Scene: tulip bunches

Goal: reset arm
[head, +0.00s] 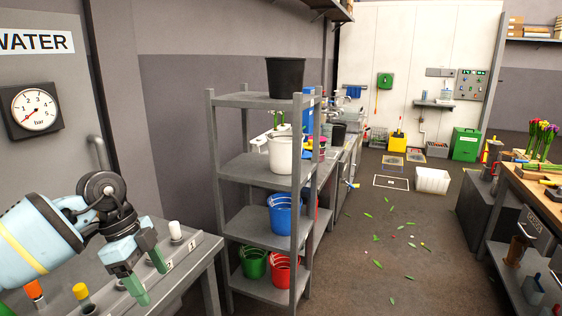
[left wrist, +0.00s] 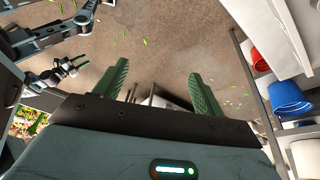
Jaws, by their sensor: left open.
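My left gripper (head: 150,280) is at the lower left of the head view, pointing down and to the right. Its two green fingers are apart with nothing between them. It is above or in front of the grey bench (head: 205,252); I cannot tell if it touches. In the left wrist view the same open fingers (left wrist: 160,90) frame brown floor and pale, partly hidden shapes. Dark jointed links with a small pronged end (left wrist: 68,69) show at the upper left there; I cannot tell whether that is my right gripper. The head view shows no right gripper.
An orange-capped peg (head: 34,290), a yellow-capped one (head: 81,291) and a white one (head: 176,231) stand near the gripper. A grey shelf (head: 262,239) with buckets is to the right. Leaves litter the open floor (head: 385,225). A workbench with tulips (head: 541,135) stands far right.

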